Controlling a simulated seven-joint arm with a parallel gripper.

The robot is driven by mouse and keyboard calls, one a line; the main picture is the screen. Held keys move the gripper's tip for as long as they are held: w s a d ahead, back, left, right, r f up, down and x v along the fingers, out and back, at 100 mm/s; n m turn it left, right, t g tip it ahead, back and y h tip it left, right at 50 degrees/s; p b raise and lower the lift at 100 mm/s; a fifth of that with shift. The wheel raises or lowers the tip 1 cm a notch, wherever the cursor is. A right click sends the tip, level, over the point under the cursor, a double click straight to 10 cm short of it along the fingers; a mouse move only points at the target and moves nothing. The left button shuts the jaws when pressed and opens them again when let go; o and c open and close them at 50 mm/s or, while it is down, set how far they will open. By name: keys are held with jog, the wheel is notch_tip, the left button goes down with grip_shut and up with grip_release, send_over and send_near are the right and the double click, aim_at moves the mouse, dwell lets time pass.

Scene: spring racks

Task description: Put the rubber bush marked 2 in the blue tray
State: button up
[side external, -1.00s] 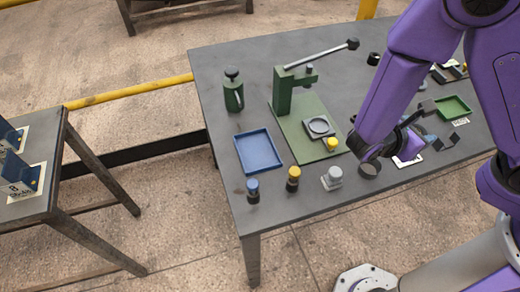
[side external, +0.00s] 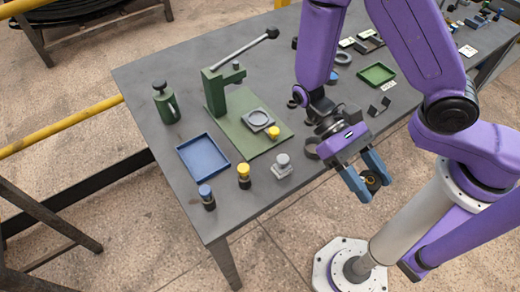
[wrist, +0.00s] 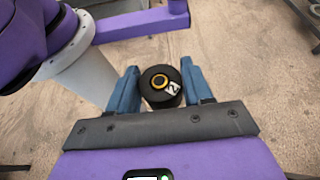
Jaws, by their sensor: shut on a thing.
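My gripper (side external: 364,182) has blue fingers and is shut on a black rubber bush (side external: 373,181). In the wrist view the bush (wrist: 160,86) sits between the fingertips (wrist: 161,88), and its face shows a yellow ring and a white label marked 2. The gripper holds it in the air past the front edge of the table, over the floor. The blue tray (side external: 181,151) lies on the table to the left of the gripper. It is empty.
A green press (side external: 215,92) with a long lever stands behind the tray on a green plate. Blue-topped (side external: 206,197), yellow-topped (side external: 244,176) and grey (side external: 283,166) pieces stand along the front edge. A green tray (side external: 377,74) lies at the right. A green bottle-like tool (side external: 165,103) stands at the left.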

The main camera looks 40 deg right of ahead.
jog(key=w+a+m+t+y, duration=0.9)
jog(key=w+a+m+y, duration=0.2)
jog(key=w+m+y, duration=0.2)
jog(key=w+f+m, duration=0.1)
jog(key=w+m, duration=0.1)
jog(key=w, duration=0.1)
jog(key=shift+a+t, duration=0.3)
jog(key=w+m+t, duration=0.1)
jog(key=w, duration=0.1)
jog(key=w+m+t, duration=0.1)
jog(key=w+t, duration=0.1)
jog(key=w, duration=0.1)
jog(key=w+d+m+t+y, duration=0.1)
jog(key=w+m+t, duration=0.1)
jog(key=shift+w+f, duration=0.15)
jog(key=shift+f, duration=0.05)
send_over(203, 158)
notch_tip(203, 158, down, 10)
jog(key=shift+r, duration=0.1)
jog(key=shift+f, duration=1.55)
jog(key=shift+f, duration=0.1)
